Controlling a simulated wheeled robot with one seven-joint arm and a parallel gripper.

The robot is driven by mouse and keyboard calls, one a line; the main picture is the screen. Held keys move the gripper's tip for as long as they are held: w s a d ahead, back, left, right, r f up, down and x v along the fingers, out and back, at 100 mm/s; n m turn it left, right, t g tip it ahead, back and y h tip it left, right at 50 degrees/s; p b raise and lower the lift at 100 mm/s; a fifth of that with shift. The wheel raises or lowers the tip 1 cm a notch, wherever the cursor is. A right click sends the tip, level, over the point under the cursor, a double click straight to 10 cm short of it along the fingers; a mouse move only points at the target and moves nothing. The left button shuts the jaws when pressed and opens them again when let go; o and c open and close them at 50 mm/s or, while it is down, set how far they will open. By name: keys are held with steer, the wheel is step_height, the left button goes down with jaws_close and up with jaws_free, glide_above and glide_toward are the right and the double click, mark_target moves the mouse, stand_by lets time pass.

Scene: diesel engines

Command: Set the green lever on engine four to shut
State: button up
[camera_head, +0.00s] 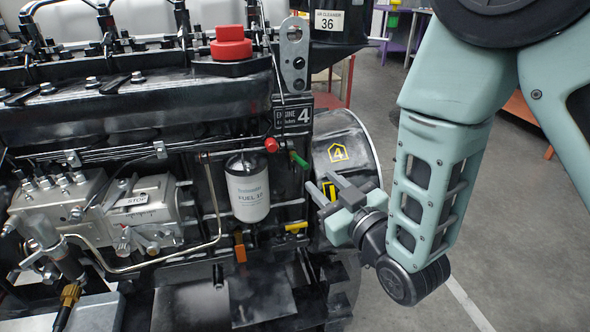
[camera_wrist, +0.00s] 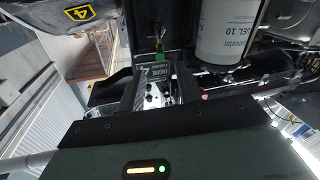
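The green lever (camera_head: 299,160) sits on the right end of the engine marked 4 (camera_head: 304,115), below the number plate and just right of a red knob (camera_head: 271,145). Its handle slants down to the right. My gripper (camera_head: 322,184) is just right of and below the lever, with its fingers apart and nothing held. In the wrist view the green lever (camera_wrist: 160,55) shows beyond my gripper (camera_wrist: 160,74), roughly in line with the gap between the fingers. I cannot tell whether a finger touches it.
A white fuel filter (camera_head: 248,188) hangs left of the lever. A round housing with a yellow 4 (camera_head: 338,152) stands right behind my gripper. A yellow handle (camera_head: 296,227) and an orange one (camera_head: 240,247) are lower on the engine. Open floor (camera_head: 510,250) lies to the right.

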mark_target(295, 155)
steer(key=b+x, duration=0.1)
steer(key=x, duration=1.1)
jaws_close()
